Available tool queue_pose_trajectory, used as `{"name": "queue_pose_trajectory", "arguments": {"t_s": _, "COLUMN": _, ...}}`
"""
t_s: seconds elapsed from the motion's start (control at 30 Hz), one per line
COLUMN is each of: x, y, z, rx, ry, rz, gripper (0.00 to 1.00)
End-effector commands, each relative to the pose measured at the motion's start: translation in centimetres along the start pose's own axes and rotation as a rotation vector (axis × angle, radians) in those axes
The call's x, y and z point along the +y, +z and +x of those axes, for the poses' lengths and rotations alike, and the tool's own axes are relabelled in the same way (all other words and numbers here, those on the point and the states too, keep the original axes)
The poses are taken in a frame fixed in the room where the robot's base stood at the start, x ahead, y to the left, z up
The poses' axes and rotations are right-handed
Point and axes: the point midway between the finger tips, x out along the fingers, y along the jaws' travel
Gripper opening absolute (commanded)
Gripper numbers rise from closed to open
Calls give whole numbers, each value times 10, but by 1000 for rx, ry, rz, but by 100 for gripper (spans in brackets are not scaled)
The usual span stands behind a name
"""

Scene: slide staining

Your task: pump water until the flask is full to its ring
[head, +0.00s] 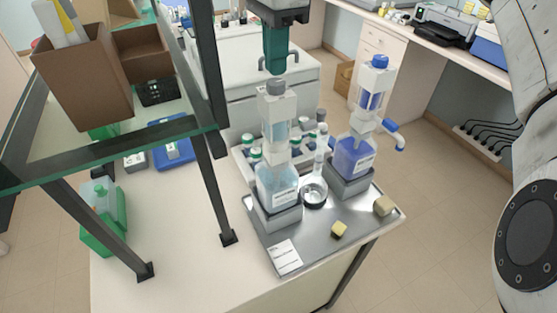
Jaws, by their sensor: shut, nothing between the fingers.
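A clear bottle (278,188) of pale liquid with a white label stands on a grey block on the left of a metal tray (262,236). On it is a clear pump column with a grey cap (277,87). My gripper (275,66) is shut and empty, its green fingers pointing down just above this cap; I cannot tell whether they touch it.
A blue bottle (354,158) with a blue-capped pump and blue spout (393,135) stands at the tray's right.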

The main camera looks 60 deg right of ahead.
Motion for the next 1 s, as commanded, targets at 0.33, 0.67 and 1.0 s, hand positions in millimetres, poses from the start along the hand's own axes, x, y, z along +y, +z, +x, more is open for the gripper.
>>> {"name": "queue_pose_trajectory", "arguments": {"t_s": 0.33, "x": 0, "y": 0, "z": 9, "rx": 0, "ry": 0, "rz": 0, "gripper": 0}}
{"name": "queue_pose_trajectory", "arguments": {"t_s": 0.67, "x": 0, "y": 0, "z": 20, "rx": 0, "ry": 0, "rz": 0, "gripper": 0}}
{"name": "queue_pose_trajectory", "arguments": {"t_s": 1.0, "x": 0, "y": 0, "z": 31, "rx": 1, "ry": 1, "rz": 0, "gripper": 0}}
